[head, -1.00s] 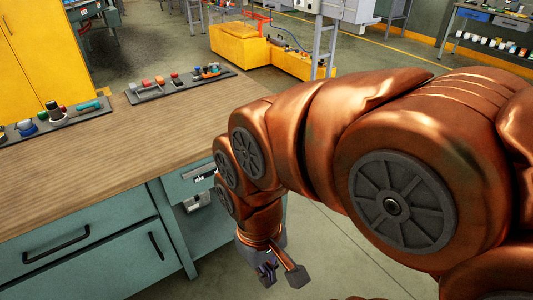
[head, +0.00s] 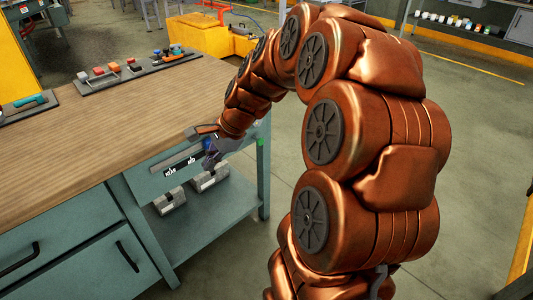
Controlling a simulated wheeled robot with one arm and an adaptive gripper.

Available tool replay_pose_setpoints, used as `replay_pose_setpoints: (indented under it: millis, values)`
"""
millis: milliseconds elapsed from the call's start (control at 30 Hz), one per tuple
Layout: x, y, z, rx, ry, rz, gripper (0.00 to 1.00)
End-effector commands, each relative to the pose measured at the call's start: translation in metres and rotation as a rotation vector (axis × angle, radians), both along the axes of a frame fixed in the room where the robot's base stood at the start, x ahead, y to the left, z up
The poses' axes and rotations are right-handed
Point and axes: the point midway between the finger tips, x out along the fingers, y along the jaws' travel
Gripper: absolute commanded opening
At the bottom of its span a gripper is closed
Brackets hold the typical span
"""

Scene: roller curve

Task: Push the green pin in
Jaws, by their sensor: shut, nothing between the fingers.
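I cannot make out the green pin clearly. A small bright green patch (head: 260,143) shows at the bench's right corner, to the right of my gripper, and I cannot tell whether it is part of the pin. My gripper (head: 212,160) is shut and empty, in front of the bench's right end, just below the worktop edge. It is beside a dark panel (head: 180,163) with white markings on the bench front and hides its right end. I cannot tell whether the gripper touches the panel.
The wooden worktop (head: 110,140) is mostly bare. A tray of coloured knobs (head: 92,85) lies along its back edge, another at the left. Grey metal blocks (head: 210,177) sit on an open shelf (head: 205,222) below the gripper. The floor to the right is clear.

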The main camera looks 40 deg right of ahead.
Motion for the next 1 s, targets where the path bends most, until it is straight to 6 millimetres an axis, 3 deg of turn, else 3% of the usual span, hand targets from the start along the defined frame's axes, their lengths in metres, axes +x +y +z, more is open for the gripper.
replay_pose_setpoints:
  millis: [33, 200, 400, 500, 600, 700, 1000]
  values:
    - [0.012, -0.029, -0.022, 0.05, -0.003, -0.135, 0.0]
    - [0.038, -0.132, -0.058, 0.223, -0.028, -0.589, 0.0]
    - [0.032, -0.248, -0.096, 0.411, -0.065, -1.04, 0.0]
    - [0.022, -0.285, -0.111, 0.478, -0.076, -1.185, 0.0]
    - [0.015, -0.308, -0.117, 0.517, -0.088, -1.27, 0.0]
    - [0.014, -0.318, -0.121, 0.536, -0.093, -1.309, 0.0]
    - [0.04, -0.32, -0.148, 0.538, -0.094, -1.313, 0.0]
